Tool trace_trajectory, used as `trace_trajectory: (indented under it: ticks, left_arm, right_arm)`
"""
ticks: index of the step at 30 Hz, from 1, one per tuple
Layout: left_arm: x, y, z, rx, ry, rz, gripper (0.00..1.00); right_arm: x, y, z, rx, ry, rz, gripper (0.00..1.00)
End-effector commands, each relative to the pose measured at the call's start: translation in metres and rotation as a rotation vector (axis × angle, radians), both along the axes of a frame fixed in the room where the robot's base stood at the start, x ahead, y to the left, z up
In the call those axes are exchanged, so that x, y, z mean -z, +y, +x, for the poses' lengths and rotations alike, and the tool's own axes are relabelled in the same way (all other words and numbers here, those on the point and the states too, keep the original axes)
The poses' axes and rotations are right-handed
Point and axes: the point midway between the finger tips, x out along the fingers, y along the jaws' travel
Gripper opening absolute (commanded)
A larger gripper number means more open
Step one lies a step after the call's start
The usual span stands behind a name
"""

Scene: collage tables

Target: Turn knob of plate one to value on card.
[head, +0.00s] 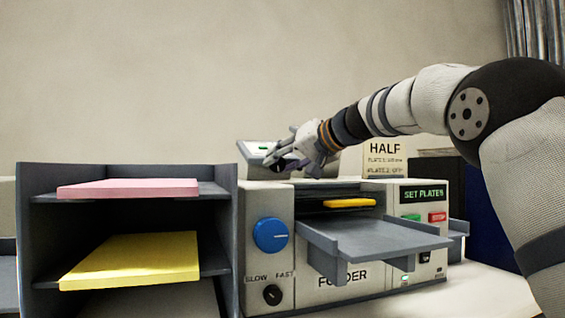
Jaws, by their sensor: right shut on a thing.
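My right gripper (287,162) reaches in from the right over the top of the folder machine (270,202). It is shut on a small dark knob (281,166) beside a tilted panel (258,147) with a small green display, too small to read. The fingers hide most of the knob, so its setting cannot be told. A card (385,160) behind the machine reads HALF, with smaller lines for plate 1 and plate 2; the plate 1 value is too blurred to read surely. My left gripper is out of view.
The machine front has a blue knob (270,235), a black slow-fast dial (272,295), a grey tray (380,243) and a screen (423,194) reading SET PLATES. A dark shelf (228,240) with pink (128,188) and yellow paper (132,260) stands at left.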

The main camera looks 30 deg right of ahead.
Motion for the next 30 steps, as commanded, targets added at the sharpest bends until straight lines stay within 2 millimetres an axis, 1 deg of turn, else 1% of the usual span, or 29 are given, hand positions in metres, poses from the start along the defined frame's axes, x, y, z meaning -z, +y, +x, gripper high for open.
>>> trace_trajectory:
  ticks: [18, 24, 30]
  left_arm:
    - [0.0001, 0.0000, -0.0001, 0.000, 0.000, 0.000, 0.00]
    - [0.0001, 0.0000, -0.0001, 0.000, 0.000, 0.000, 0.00]
    - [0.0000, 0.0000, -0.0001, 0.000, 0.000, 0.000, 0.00]
  right_arm:
    - [0.0036, -0.0045, 0.0001, -0.127, -0.093, 0.385, 0.05]
    - [0.0046, -0.0045, 0.0004, -0.154, -0.109, 0.460, 0.05]
    - [0.0046, -0.0044, 0.0003, -0.166, -0.119, 0.495, 0.05]
